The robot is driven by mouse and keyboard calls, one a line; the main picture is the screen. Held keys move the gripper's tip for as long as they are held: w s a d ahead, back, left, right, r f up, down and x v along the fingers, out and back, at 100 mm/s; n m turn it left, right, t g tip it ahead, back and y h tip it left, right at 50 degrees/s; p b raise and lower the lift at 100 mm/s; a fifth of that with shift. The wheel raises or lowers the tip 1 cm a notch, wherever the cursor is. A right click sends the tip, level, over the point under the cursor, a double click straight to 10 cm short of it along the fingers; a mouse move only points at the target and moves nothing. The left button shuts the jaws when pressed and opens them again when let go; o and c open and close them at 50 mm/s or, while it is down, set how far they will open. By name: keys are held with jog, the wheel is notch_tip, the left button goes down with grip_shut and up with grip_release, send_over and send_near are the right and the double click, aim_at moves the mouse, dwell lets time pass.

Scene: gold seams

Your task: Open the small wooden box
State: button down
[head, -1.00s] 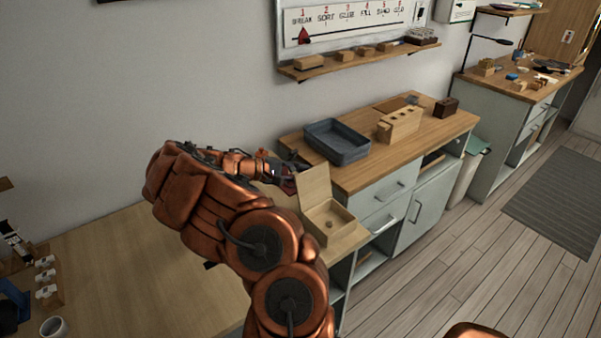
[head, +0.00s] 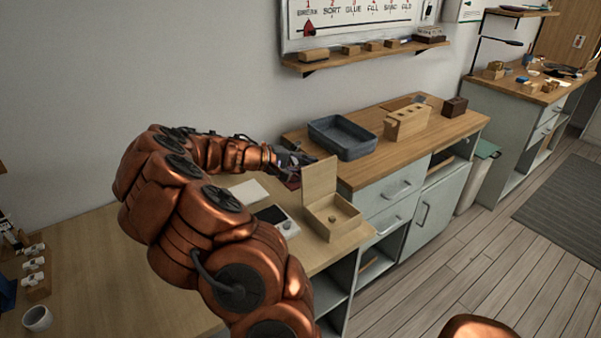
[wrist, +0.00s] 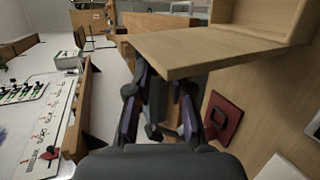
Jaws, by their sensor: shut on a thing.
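The small wooden box (head: 330,222) sits on the light wooden worktop with its lid (head: 319,187) standing upright at its back. The open box shows a small round knob-like thing inside. My gripper (head: 293,163) is at the lid's left side, partly behind it. In the wrist view the lid (wrist: 205,48) spans above my gripper's fingers (wrist: 160,100), and its edge hides the fingertips. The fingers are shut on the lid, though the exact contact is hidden.
A white device with a dark plate (head: 277,218) lies left of the box. A dark red square piece (wrist: 223,117) lies close to my gripper. A grey tray (head: 341,138) and a wooden block with holes (head: 406,122) stand on the higher cabinet behind.

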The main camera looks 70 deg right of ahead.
jog(key=shift+s+a, duration=0.1)
jog(key=shift+s, duration=0.15)
jog(key=c, duration=1)
grip_release()
jog(key=shift+c, duration=0.2)
jog(key=shift+w, duration=0.15)
jog(key=v, duration=1.2)
